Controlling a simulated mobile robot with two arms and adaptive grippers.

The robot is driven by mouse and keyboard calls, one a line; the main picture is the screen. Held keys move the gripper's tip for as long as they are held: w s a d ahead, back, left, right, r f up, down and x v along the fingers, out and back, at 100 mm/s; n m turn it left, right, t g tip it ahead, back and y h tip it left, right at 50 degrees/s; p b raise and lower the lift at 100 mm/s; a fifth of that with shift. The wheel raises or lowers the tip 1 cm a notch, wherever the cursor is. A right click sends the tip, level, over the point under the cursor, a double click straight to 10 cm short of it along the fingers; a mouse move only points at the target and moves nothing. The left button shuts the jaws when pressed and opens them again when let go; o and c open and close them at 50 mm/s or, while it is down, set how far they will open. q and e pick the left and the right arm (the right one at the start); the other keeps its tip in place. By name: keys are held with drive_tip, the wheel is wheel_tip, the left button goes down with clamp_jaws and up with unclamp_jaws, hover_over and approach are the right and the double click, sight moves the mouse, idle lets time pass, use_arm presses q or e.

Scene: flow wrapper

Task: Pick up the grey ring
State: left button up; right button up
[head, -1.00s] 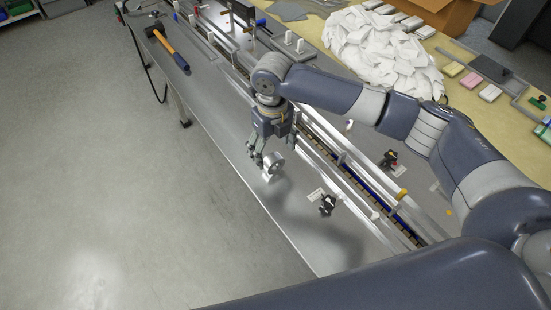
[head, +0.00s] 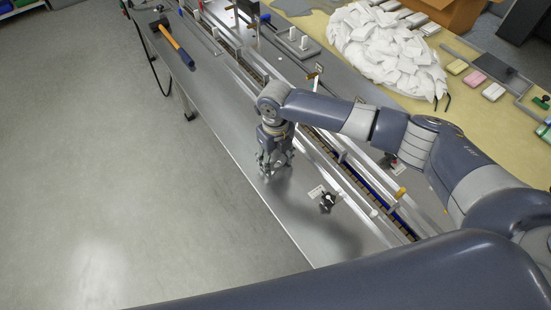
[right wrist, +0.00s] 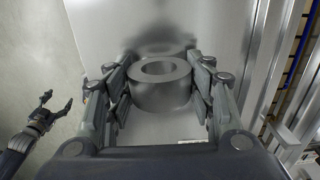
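The grey ring (right wrist: 160,95) is a thick, shiny metal ring with a round hole. In the right wrist view it lies flat between the fingers of my right gripper (right wrist: 161,85), with a finger close on either side. The fingers look open around it; whether they touch it is hard to tell. In the head view my right gripper (head: 275,172) points down at the steel table, and its fingers mostly hide the ring. My left gripper (right wrist: 55,100) shows at the left of the right wrist view, open and empty above the floor.
A long rail and conveyor run beside my right gripper on the steel table (head: 225,125). A small black knob (head: 327,202) stands to the right. A hammer (head: 172,42) lies at the far end.

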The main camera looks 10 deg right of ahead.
drive_tip(key=shift+c, duration=1.3)
drive_tip(key=shift+r, duration=0.1)
